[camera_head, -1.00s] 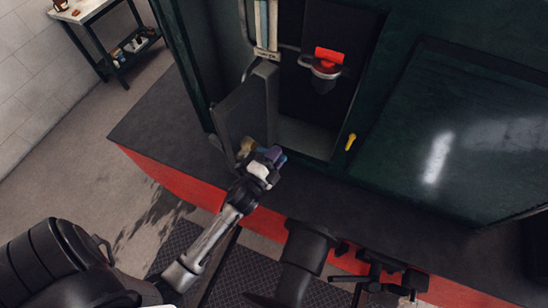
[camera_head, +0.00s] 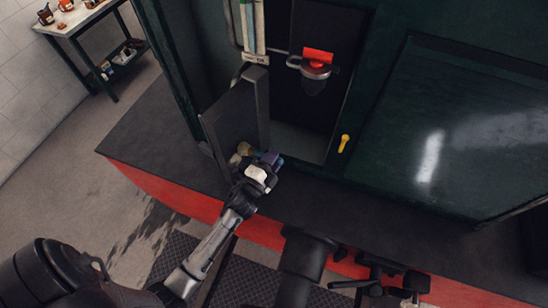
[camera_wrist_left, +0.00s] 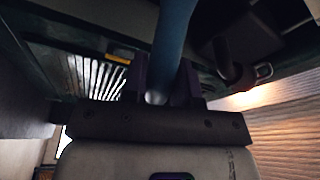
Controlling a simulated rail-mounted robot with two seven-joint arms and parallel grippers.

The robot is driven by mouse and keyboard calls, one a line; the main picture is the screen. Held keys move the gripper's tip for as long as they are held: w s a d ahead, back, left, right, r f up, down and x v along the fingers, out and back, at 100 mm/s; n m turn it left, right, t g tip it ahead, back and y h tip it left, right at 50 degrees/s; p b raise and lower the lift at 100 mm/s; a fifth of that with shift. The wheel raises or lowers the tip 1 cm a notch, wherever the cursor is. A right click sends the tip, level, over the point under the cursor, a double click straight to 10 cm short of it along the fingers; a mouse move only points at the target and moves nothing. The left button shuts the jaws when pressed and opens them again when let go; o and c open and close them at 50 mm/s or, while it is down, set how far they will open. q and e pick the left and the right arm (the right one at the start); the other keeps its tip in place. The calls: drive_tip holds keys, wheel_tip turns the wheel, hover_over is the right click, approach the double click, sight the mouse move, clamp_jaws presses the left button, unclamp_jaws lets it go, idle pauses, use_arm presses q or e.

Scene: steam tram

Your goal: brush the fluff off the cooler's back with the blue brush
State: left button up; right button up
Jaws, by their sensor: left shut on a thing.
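My left gripper (camera_head: 265,166) is shut on the blue brush, by the lower edge of an upright grey slab (camera_head: 232,118), which looks like the cooler. The brush's blue handle (camera_wrist_left: 172,45) runs up between the fingers in the left wrist view. A pale tan tuft (camera_head: 242,151) shows beside the gripper, close to the slab; I cannot tell whether it is bristles or fluff. A bright ribbed surface (camera_wrist_left: 95,75) shows left of the handle in the wrist view. Any contact with the slab is hidden. Dark parts (camera_head: 390,283) at the bottom right may be my right gripper; its jaws are unclear.
The slab stands at an open recess in the dark green tram wall (camera_head: 455,130). A dark ledge (camera_head: 150,150) runs below. A table (camera_head: 70,22) stands at the far left.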

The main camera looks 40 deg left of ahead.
use_arm(q)
drive_tip(key=shift+s+f, duration=1.15)
drive_tip(key=shift+s, duration=1.9)
drive_tip(key=shift+w+b, duration=0.65)
drive_tip(key=shift+w, duration=2.45)
drive_tip(key=s+f, duration=0.2)
drive_tip(key=s, duration=0.4)
drive_tip(key=shift+s+d+b, duration=0.15)
drive_tip(key=shift+d+b, duration=0.1)
drive_tip(key=shift+b, duration=0.05)
drive_tip(key=shift+f, duration=0.1)
